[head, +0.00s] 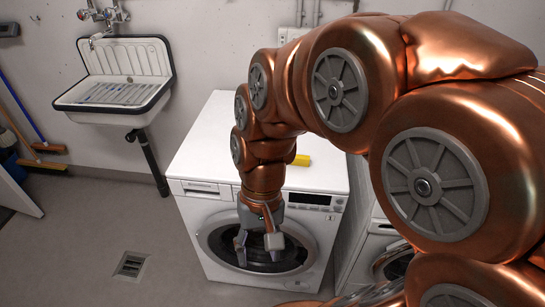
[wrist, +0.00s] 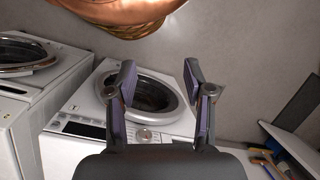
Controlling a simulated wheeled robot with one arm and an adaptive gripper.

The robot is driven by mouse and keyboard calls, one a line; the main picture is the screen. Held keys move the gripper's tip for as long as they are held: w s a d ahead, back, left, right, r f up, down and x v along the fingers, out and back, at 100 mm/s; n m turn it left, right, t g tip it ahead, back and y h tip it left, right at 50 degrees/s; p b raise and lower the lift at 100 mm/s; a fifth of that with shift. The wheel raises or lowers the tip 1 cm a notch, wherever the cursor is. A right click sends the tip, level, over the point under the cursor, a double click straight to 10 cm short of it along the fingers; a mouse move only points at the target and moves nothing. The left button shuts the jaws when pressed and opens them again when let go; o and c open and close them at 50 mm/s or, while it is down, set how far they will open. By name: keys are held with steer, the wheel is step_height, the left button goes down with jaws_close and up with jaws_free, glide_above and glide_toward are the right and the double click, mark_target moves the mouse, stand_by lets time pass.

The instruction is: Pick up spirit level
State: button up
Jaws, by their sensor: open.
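A small yellow piece (head: 301,160), which may be the end of the spirit level, shows on top of the white washing machine (head: 204,140). My arm hides whatever lies to its left, so I cannot tell its full length. My gripper (head: 258,250) hangs in front of the washer's round door, below the top. Its two fingers are spread and nothing is between them. In the wrist view the open fingers (wrist: 160,80) frame the washer's door, and no spirit level can be made out there.
A second front loader (head: 378,245) stands close on the right, partly hidden by my arm. A wall sink (head: 115,80) hangs at the left above clear floor with a drain (head: 131,265). Brooms (head: 45,148) lean at the far left.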

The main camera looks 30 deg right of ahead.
steer(key=w+d+f+m+t+y+b, duration=0.15)
steer(key=w+m+y, duration=0.35)
steer(key=w, duration=0.6)
steer(key=m+t+y+b, duration=0.25)
steer(key=m+t, duration=0.35)
steer(key=m, duration=0.7)
glide_above(297, 156)
steer(key=s+a, duration=0.3)
steer(key=a, duration=0.7)
steer(key=shift+y, duration=0.35)
steer(key=f, duration=0.5)
steer(key=shift+d, duration=0.2)
steer(key=d+f+m+t, duration=0.1)
steer(key=d, duration=0.3)
steer(key=d+f+m+t, duration=0.1)
steer(key=d+m+t, duration=0.1)
steer(key=d, duration=0.2)
steer(key=d+f+m+t, duration=0.1)
steer(key=d+m, duration=0.1)
steer(key=d, duration=0.3)
steer(key=shift+w+f+h, duration=0.15)
steer(key=shift+f+h, duration=0.25)
steer(key=shift+s+f+p+x, duration=0.1)
steer(key=shift+p+x, duration=0.3)
steer(key=shift+x, duration=1.5)
steer(key=shift+s+f+p+x, duration=0.1)
steer(key=shift+p+x, duration=0.25)
steer(key=shift+x, duration=1.55)
steer(key=shift+a, duration=0.1)
steer(key=shift+c, duration=0.3)
